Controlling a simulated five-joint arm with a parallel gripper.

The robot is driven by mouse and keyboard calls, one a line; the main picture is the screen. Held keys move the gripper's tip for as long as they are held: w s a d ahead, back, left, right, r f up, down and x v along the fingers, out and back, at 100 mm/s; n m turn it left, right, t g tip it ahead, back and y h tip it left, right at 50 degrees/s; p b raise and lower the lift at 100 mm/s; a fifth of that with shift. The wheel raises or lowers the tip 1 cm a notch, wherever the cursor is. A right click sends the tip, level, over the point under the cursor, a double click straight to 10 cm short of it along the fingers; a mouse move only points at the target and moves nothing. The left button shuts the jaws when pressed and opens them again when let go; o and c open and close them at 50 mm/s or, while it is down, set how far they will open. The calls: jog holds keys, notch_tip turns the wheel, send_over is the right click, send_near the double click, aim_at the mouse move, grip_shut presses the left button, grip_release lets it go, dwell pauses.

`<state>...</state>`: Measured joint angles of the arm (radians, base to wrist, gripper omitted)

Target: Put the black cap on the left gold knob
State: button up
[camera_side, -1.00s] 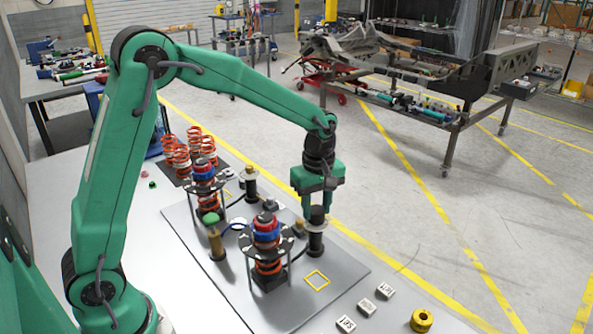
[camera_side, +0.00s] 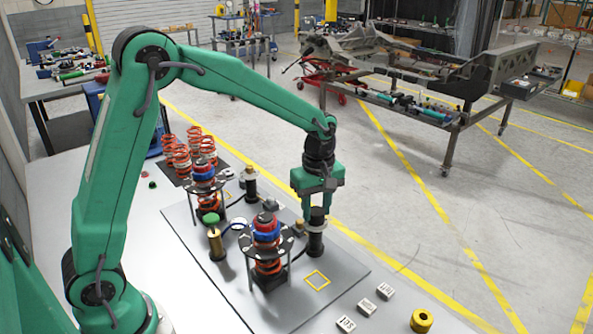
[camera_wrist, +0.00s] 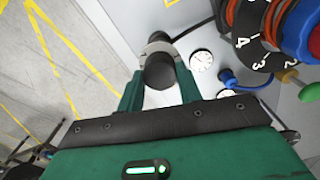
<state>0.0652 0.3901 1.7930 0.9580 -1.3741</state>
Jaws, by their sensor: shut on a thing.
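My gripper (camera_side: 317,205) points down at the right side of the grey plate, its fingers shut on the dark cylindrical top that I take for the black cap (camera_wrist: 160,72). In the wrist view the cap sits between the two green fingers, with a grey ring just beyond it. In the side view it is at the top of a black upright cylinder (camera_side: 316,243); whether it is clear of that cylinder cannot be told. A small gold knob (camera_side: 299,225) shows beside the front spring unit.
Two red-and-blue spring units, the front one (camera_side: 268,268) and the rear one (camera_side: 205,195), stand close by on the plate (camera_side: 335,287). Small white labelled blocks (camera_side: 366,307) and a yellow ring (camera_side: 421,321) lie at the front right.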

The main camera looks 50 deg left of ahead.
jog(key=shift+f, duration=0.15)
jog(key=o, duration=1)
jog(key=shift+r, duration=3.55)
